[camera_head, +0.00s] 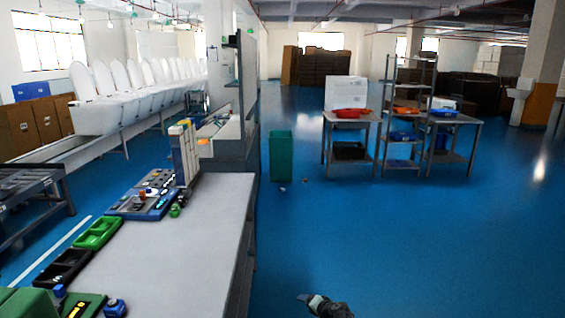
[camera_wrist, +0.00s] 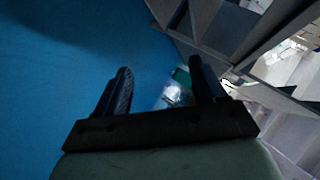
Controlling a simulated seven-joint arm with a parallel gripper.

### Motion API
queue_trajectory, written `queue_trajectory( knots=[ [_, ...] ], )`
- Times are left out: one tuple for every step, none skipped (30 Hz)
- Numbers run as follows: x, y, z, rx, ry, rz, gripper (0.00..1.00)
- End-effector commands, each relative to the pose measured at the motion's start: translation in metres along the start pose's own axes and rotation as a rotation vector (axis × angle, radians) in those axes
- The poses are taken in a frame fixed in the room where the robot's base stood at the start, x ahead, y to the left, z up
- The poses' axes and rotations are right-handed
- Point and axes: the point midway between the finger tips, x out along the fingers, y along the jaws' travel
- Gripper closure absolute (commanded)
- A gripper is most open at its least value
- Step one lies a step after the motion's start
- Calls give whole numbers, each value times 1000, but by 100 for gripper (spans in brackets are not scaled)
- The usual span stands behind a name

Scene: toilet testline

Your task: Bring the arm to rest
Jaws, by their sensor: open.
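My gripper (camera_head: 306,298) shows at the bottom edge of the head view, to the right of the workbench and over the blue floor. Only its end is in that view; the rest of my arm is cut off. In the wrist view my gripper (camera_wrist: 160,76) has its two dark fingers spread apart. Nothing is held between them. Blue floor and a small blurred patch of light and green lie beyond the fingers.
The grey workbench (camera_head: 185,232) at left carries a green tray (camera_head: 97,232), a black tray (camera_head: 64,267) and a blue parts board (camera_head: 146,196). A green bin (camera_head: 281,156) stands past it.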

Motion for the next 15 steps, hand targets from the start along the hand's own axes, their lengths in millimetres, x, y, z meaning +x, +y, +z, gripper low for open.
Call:
queue_trajectory(
  knots=[
    [-7, 20, 30, -14, -54, 35, 30],
    [-10, 30, 45, -26, -86, 54, 30],
    [-14, 44, 65, -40, -129, 81, 30],
    [-18, 54, 80, -50, -162, 102, 30],
    [-22, 64, 95, -59, -196, 122, 30],
    [-28, 78, 115, -74, -240, 150, 30],
    [-33, 88, 130, -83, -273, 171, 30],
    [-39, 97, 144, -91, -307, 193, 30],
    [-47, 111, 163, -103, -352, 223, 30],
    [-54, 120, 178, -112, -386, 245, 30],
    [-61, 130, 192, -120, -420, 267, 30],
    [-71, 143, 210, -130, -465, 299, 30],
    [-79, 152, 224, -138, -500, 322, 30],
    [-88, 162, 237, -146, -535, 346, 30],
    [-101, 174, 254, -156, -580, 379, 30]
  ],
)
